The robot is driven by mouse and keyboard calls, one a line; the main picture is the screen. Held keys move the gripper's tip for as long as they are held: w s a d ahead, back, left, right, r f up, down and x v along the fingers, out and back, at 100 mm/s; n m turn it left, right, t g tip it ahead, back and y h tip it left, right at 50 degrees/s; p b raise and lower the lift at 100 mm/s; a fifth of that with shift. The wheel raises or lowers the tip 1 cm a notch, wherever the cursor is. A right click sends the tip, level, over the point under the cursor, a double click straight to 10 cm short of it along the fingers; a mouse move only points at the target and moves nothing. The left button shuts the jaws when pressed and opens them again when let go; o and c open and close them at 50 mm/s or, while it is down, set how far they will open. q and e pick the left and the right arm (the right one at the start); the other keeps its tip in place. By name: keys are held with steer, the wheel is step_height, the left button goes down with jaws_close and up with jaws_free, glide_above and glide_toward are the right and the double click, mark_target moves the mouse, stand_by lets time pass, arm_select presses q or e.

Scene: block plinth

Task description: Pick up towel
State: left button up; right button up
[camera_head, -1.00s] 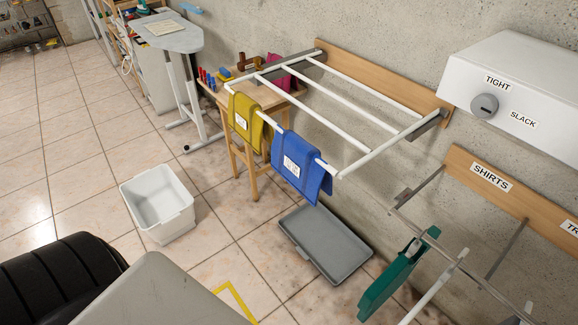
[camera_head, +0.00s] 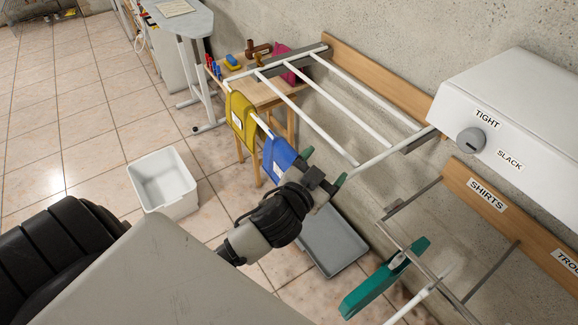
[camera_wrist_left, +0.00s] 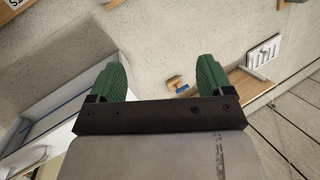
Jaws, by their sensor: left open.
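A yellow towel (camera_head: 243,119) with a white label hangs over the front rail of a white wall rack (camera_head: 335,142). A blue towel (camera_head: 277,156) hangs to its right on the same rail; my left arm hides part of it. My left gripper (camera_head: 324,167) has green fingertips. It is open and empty at the rack's front right, just right of the blue towel. In the left wrist view its fingers (camera_wrist_left: 161,78) are spread with nothing between them, and I cannot make out either towel there. My right gripper is not in view.
A white bin (camera_head: 163,183) and a grey tray (camera_head: 330,243) are on the tiled floor. A small wooden table (camera_head: 258,92) with tools stands behind the towels. A white box (camera_head: 510,110) and a SHIRTS board (camera_head: 487,195) are on the wall. A teal object (camera_head: 385,280) hangs lower right.

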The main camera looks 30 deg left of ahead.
arm_select(q)
steer(key=w+d+r+m+h, duration=0.3)
steer(key=d+r+m+h, duration=0.6)
steer(key=m+h, duration=0.35)
steer(key=m+g+y, duration=0.7)
steer(key=g+y, duration=0.5)
steer(key=g, duration=0.5)
glide_above(289, 150)
steer(key=shift+n, duration=0.25)
steer(key=f, duration=0.7)
steer(key=shift+d+f, duration=0.2)
steer(key=shift+f, duration=0.2)
steer(key=shift+y, duration=0.35)
steer(key=f, duration=0.1)
steer(key=f+p, duration=0.1)
steer(key=f, duration=0.3)
steer(key=shift+a+p, duration=0.35)
steer(key=shift+a, duration=0.05)
steer(key=shift+d+f+p, duration=0.1)
steer(key=shift+f+p, duration=0.3)
steer(key=shift+f, duration=0.1)
step_height(289, 150, down, 4)
steer(key=shift+d+r+p, duration=0.1)
steer(key=shift+r+p, duration=0.05)
steer(key=shift+p, duration=0.7)
steer(key=shift+f, duration=0.45)
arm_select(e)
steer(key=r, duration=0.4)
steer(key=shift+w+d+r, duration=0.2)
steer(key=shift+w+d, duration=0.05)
